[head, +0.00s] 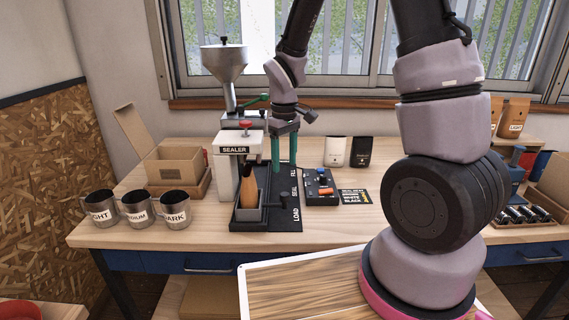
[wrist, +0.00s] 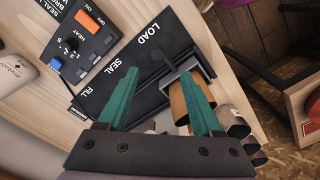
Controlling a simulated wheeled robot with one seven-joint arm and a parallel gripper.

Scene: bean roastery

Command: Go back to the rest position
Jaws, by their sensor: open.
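My gripper (head: 285,145) is above the black sealing station (head: 268,217), between the sealer and the control box. Its two green fingers point down, are apart and hold nothing. In the wrist view my gripper (wrist: 165,100) is also open, over the station's black base marked FILL, SEAL and LOAD. A brown bag (head: 249,186) stands upright in the grey holder (head: 250,214) at the LOAD end, left of my gripper. The wrist view shows the bag (wrist: 190,98) partly behind the right finger.
The sealer (head: 228,175) with a metal hopper (head: 223,62) stands left of my gripper. Mugs (head: 137,208) and an open cardboard box (head: 174,166) are further left. The control box (head: 320,188) is to the right, with white (head: 335,151) and black (head: 361,152) bags behind.

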